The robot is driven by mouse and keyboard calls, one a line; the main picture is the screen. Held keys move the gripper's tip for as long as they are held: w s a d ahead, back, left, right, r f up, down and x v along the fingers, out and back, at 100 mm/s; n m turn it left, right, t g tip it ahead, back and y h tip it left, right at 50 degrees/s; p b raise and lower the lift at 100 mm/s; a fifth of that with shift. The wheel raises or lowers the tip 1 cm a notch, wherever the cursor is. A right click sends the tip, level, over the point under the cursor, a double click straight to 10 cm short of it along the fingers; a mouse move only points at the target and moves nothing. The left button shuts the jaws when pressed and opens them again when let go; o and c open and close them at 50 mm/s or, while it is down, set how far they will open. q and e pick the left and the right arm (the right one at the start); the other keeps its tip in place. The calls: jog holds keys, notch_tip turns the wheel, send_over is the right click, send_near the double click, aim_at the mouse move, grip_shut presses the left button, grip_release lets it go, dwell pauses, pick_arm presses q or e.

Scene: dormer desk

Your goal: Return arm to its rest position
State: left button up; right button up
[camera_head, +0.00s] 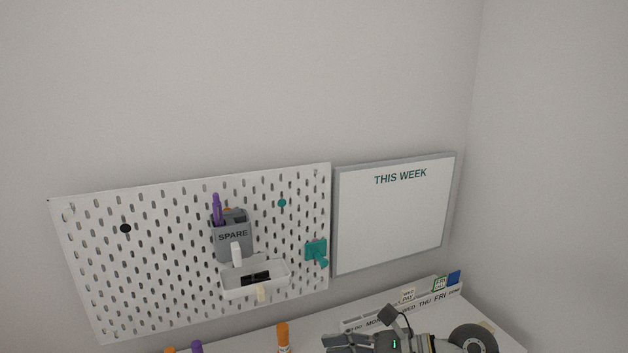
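My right arm comes in at the bottom right, with a round dark joint (472,340). Its gripper (348,341) points left, low over the desk and cut off by the bottom edge of the picture. I cannot tell whether its fingers are apart or closed, and I see nothing clearly held in it. My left arm and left gripper are not in view.
A white pegboard (165,262) on the wall carries a grey SPARE cup (232,246), a white tray (255,290) and a teal hook (316,251). A whiteboard (393,215) hangs beside it. A weekday rack (425,303) and an orange marker (283,338) stand on the desk (315,327).

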notch_tip(320, 180, up, 7)
jog(key=a+m+t+y, duration=0.2)
jog(key=m+t+y, duration=0.2)
jog(key=m, duration=0.1)
jog(key=w+d+r+m+t+h, duration=0.25)
jog(key=d+r+m+t, duration=0.2)
jog(key=m+t, duration=0.75)
jog(key=s+d+f+m+g+h, duration=0.3)
jog(key=d+f+m+h, duration=1.25)
jog(key=m, duration=0.85)
jog(key=s+f+m+g, duration=0.4)
jog(key=s+f+g, duration=0.3)
jog(key=s, duration=0.4)
jog(key=s+f+m+g, duration=0.45)
jog(key=s+f, duration=0.45)
jog(key=s, duration=0.3)
notch_tip(320, 180, down, 26)
jog(key=s+n+g, duration=0.1)
jog(key=g, duration=0.1)
jog(key=s+d+f+g, duration=0.1)
jog(key=s+d+f, duration=0.1)
jog(key=s+f, duration=1.4)
jog(key=shift+s+f, duration=0.35)
jog(key=shift+s, duration=0.25)
